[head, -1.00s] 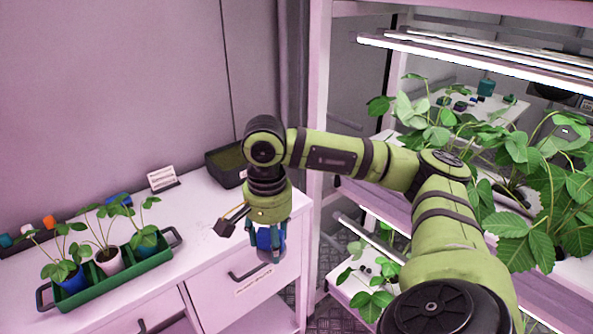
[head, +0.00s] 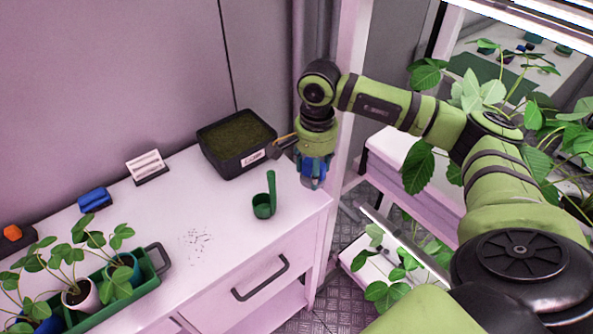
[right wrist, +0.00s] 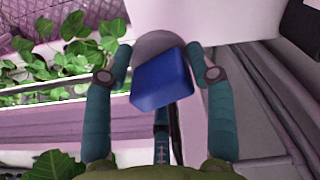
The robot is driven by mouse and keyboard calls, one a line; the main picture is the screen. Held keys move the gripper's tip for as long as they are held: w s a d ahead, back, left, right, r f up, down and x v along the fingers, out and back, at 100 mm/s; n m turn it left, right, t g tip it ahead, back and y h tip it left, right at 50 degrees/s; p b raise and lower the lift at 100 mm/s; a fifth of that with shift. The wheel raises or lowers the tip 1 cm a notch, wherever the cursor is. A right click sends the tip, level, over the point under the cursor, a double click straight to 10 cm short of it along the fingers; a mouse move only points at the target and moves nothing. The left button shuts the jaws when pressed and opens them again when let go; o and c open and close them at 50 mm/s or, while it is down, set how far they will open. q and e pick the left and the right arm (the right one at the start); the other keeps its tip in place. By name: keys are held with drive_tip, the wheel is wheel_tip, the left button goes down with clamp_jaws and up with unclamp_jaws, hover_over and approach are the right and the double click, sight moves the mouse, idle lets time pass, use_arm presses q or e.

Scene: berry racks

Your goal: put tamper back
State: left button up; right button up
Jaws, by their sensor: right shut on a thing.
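The tamper has a blue block-shaped handle (right wrist: 162,80) and a grey round part (right wrist: 158,44) beyond it in the right wrist view. My right gripper (head: 312,180) is shut on it. In the head view the gripper points down beyond the right end of the white counter (head: 190,215), and blue of the tamper shows between its fingers. In the right wrist view the fingers (right wrist: 164,75) stand on both sides of the blue handle. A separate blue block (head: 95,199) lies on the counter near the wall. My left gripper is not in view.
A black soil tray (head: 238,145), a label stand (head: 148,167) and a green scoop (head: 265,200) are on the counter. A green planter (head: 150,286) holds seedlings at front left. An orange-topped item (head: 12,233) sits far left. A plant rack (head: 345,130) stands right.

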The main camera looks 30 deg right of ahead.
sight(297, 191)
drive_tip(key=w+a+f, duration=0.1)
drive_tip(key=w+a+f+p, duration=0.1)
drive_tip(key=w, duration=0.1)
drive_tip(key=shift+w+a+f, duration=0.1)
drive_tip(key=shift+a, duration=0.05)
drive_tip(key=shift+w+f+p, duration=0.15)
drive_tip(key=shift+f+p, duration=0.15)
drive_tip(key=shift+f, duration=0.05)
wheel_tip(297, 191, down, 2)
drive_tip(key=shift+f+p, duration=0.25)
drive_tip(key=shift+p, duration=0.45)
drive_tip(key=shift+f, duration=0.65)
drive_tip(key=o, duration=1)
drive_tip(key=shift+d, duration=0.2)
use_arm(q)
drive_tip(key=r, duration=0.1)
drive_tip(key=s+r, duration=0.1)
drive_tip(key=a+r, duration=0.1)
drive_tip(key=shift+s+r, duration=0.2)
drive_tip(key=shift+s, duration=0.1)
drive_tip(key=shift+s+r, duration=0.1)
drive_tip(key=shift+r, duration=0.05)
